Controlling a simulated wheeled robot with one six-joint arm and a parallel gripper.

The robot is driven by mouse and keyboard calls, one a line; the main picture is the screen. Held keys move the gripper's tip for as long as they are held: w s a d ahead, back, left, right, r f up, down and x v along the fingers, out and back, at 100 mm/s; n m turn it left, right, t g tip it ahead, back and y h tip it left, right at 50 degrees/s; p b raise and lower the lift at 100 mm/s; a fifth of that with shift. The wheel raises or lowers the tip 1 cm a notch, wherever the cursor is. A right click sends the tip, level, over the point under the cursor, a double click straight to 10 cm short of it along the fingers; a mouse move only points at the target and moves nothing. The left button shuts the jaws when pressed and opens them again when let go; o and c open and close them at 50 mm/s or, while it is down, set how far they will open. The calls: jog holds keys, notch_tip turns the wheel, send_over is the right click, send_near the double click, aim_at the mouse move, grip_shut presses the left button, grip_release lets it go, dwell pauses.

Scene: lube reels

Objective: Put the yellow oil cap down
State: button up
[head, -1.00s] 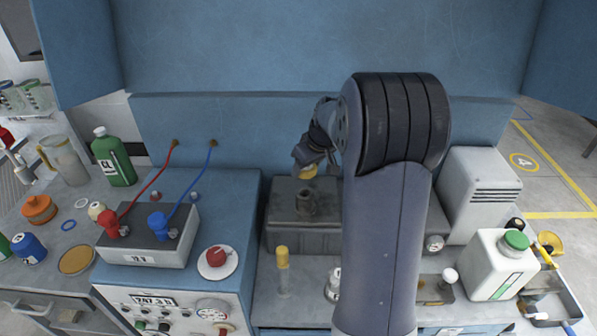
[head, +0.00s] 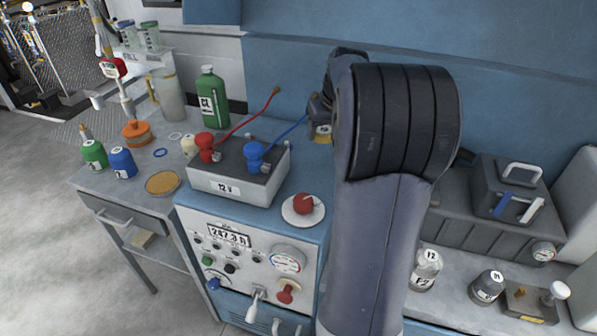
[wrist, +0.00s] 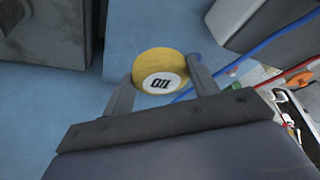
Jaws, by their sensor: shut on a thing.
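The yellow oil cap (wrist: 159,70) is a round disc with a white label reading OIL. In the wrist view it sits between the two fingers of my gripper (wrist: 160,84), which is shut on it. In the head view the cap (head: 322,134) shows below my gripper (head: 320,108), partly hidden, in front of the blue back panel. It is to the right of the battery-like 12 V box. My own arm hides the area just right of the cap.
The 12 V box (head: 240,176) with red and blue leads stands left on the blue cabinet, with a red knob on a white disc (head: 303,207) in front. A green bottle (head: 211,97), orange cap (head: 137,132) and tan disc (head: 163,183) stand on the left bench.

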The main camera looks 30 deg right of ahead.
notch_tip(320, 180, down, 9)
jog(key=shift+f, duration=0.2)
dwell(0.3)
jog(key=shift+f+b, duration=0.15)
jog(key=shift+b, duration=0.15)
jog(key=o, duration=1)
jog(key=shift+r, duration=0.35)
jog(key=v, duration=1.1)
jog(key=shift+s+r+p, duration=0.15)
jog(key=shift+r+p, duration=0.15)
jog(key=shift+p, duration=0.05)
